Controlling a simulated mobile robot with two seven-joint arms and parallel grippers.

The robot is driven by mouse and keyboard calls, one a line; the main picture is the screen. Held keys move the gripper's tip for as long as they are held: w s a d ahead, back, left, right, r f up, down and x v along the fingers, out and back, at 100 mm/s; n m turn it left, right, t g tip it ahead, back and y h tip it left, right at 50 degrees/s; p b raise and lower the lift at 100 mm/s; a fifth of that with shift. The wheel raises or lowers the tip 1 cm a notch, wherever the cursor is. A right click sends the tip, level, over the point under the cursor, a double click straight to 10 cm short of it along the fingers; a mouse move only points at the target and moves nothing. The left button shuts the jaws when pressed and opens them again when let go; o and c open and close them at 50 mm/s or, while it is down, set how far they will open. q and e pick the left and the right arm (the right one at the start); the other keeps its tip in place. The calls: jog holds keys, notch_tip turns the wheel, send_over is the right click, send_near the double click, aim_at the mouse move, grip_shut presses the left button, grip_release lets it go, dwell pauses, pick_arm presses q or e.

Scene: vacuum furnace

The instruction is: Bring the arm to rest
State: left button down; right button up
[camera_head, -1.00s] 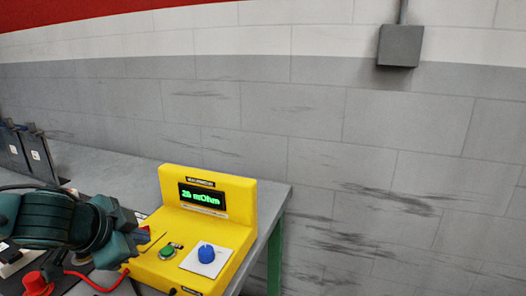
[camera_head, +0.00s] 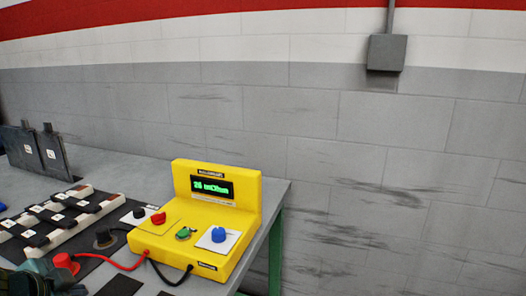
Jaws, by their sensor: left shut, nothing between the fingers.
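My left gripper (camera_head: 52,281) shows only in part at the bottom left corner of the head view, as dark green links. It is shut and empty, apart from the yellow meter. The yellow meter (camera_head: 245,212) stands on the grey bench near its right end, with a lit green display (camera_head: 212,188) whose digits are blurred. It has a red knob (camera_head: 158,218), a green button (camera_head: 185,233) and a blue knob (camera_head: 218,236). My right gripper is not in view.
A red terminal (camera_head: 63,262) and a black one (camera_head: 104,239) have cables running to the meter. A pale rack with dark blocks (camera_head: 60,222) lies at left, and dark panels (camera_head: 37,150) stand behind it. A grey wall (camera_head: 400,190) is beyond the bench edge.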

pick_arm(q)
jog(key=s+a+f+n+g+y, duration=0.1)
jog(key=s+a+f+n, duration=0.15)
jog(key=s+f, duration=0.55)
jog(key=s+d+f+n+g, duration=0.3)
jog(key=s+d+f, duration=0.4)
jog(key=f, duration=0.1)
jog(key=s+d+f+n+g+h, duration=0.15)
jog(key=s+d, duration=0.25)
jog(key=d, duration=0.6)
jog(key=w+d+r+m+t+h+p, duration=0.1)
jog(key=w+d+r+t+h+p, duration=0.1)
jog(key=w+d+t+p, duration=0.3)
jog(key=shift+w+d+t+h+p, duration=0.4)
jog(key=shift+d+t+h+p, duration=0.3)
jog(key=shift+t+p, duration=0.7)
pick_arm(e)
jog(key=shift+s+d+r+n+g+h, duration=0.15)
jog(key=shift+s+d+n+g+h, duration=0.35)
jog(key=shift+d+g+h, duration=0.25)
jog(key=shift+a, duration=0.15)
